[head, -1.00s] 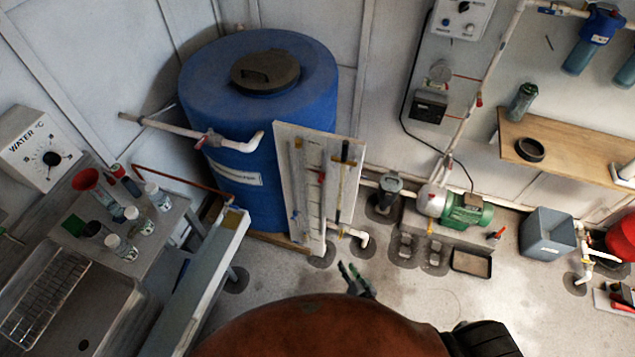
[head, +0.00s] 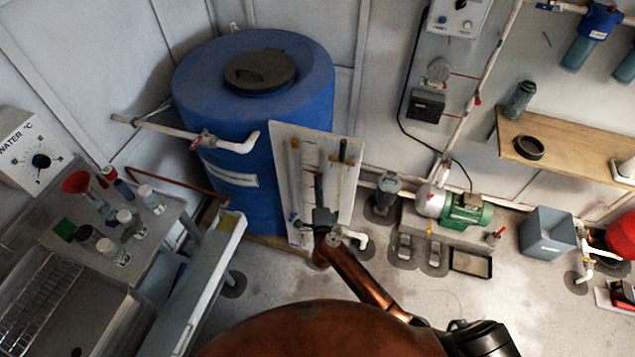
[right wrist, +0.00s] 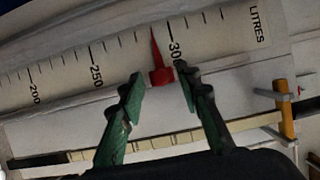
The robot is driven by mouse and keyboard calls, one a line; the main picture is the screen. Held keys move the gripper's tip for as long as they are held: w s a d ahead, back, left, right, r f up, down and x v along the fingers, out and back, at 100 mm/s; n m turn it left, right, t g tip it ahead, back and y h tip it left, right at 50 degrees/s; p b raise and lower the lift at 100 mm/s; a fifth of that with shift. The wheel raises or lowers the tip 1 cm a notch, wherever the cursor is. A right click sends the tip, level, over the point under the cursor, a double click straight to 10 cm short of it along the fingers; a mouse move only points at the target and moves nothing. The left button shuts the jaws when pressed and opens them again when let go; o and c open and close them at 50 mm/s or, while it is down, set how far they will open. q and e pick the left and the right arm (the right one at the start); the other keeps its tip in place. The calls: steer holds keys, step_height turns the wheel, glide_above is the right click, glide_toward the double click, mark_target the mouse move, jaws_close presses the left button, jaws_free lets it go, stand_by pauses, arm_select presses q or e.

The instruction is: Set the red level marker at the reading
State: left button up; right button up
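The red level marker (right wrist: 160,76) is a small red block with a thin pointer in the right wrist view. Its tip is on the white litre scale (right wrist: 125,62), just left of the 300 mark and well right of 250. My right gripper (right wrist: 161,74) is open, one green-and-black finger on each side of the marker, with gaps showing. My left gripper is not in view.
A yellowish marked strip (right wrist: 185,145) runs parallel below the scale, with an orange-brown crosspiece (right wrist: 287,110) at its right. A white pipe elbow (head: 355,238) is low beside the board. A bench with bottles (head: 125,218) stands left. A green pump (head: 465,210) stands right.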

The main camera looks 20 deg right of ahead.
steer(key=shift+x, duration=1.2)
steer(key=shift+c, duration=0.6)
jaws_close()
steer(key=shift+f, duration=0.15)
